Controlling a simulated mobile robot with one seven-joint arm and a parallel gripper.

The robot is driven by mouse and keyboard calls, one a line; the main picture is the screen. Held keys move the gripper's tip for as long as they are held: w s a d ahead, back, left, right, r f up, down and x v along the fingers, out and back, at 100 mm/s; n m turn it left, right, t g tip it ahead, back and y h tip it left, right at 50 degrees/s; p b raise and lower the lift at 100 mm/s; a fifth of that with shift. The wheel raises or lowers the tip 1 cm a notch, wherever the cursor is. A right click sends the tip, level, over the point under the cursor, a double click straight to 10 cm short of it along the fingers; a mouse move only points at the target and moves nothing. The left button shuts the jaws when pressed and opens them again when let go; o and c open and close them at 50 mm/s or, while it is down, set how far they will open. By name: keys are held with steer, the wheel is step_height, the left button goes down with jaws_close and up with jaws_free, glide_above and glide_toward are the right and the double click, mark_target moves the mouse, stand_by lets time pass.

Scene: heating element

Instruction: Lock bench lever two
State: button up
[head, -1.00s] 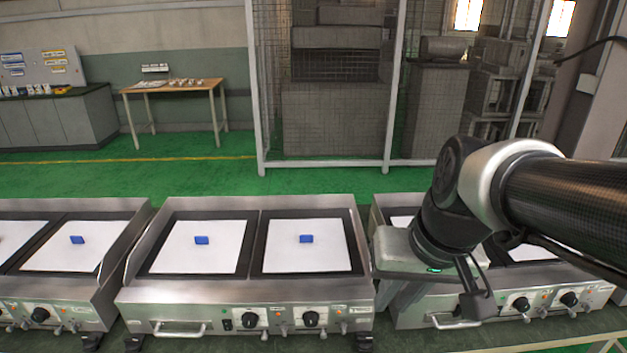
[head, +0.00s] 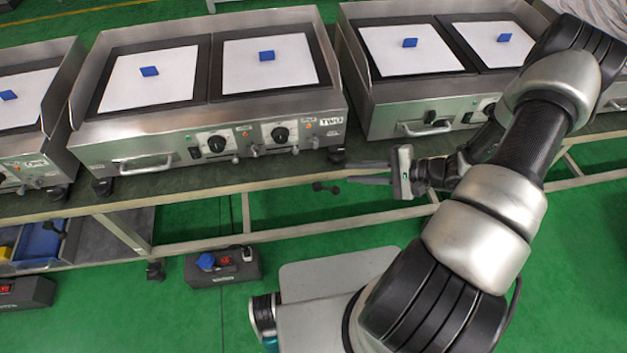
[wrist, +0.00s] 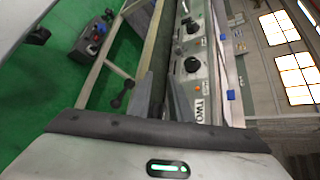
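The heating unit marked TWO (head: 331,122) stands on the bench (head: 200,188); its label also shows in the wrist view (wrist: 200,108). A small dark lever with rounded ends (head: 326,187) is below the bench's front edge, near the unit's right corner. The lever also shows in the wrist view (wrist: 122,94), left of the fingers. My gripper (head: 340,172) points left in the head view, just right of and slightly above the lever, apparently apart from it. In the wrist view my gripper (wrist: 161,78) shows a gap between its fingers, with nothing held.
Neighbouring units stand left (head: 40,95) and right (head: 420,85). Blue blocks lie on white sheets on the units. A black box with a blue knob and red display (head: 225,267) sits on the floor below the bench. Green floor is open in front.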

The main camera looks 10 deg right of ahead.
mark_target(329, 189)
step_height(329, 189, down, 16)
steer(key=s+f+m+t+h+b, duration=0.1)
steer(key=m+t+h+b, duration=0.15)
steer(key=m+t, duration=0.35)
steer(key=w+a+f+b, duration=0.1)
steer(key=w+a+f, duration=0.1)
steer(key=w+a, duration=0.2)
steer(key=w+a+f+m+b, duration=0.1)
steer(key=w+a+f, duration=0.1)
steer(key=w+a, duration=0.3)
steer(key=w, duration=0.4)
steer(key=shift+w+f, duration=0.2)
steer(key=shift+f, duration=0.1)
jaws_close()
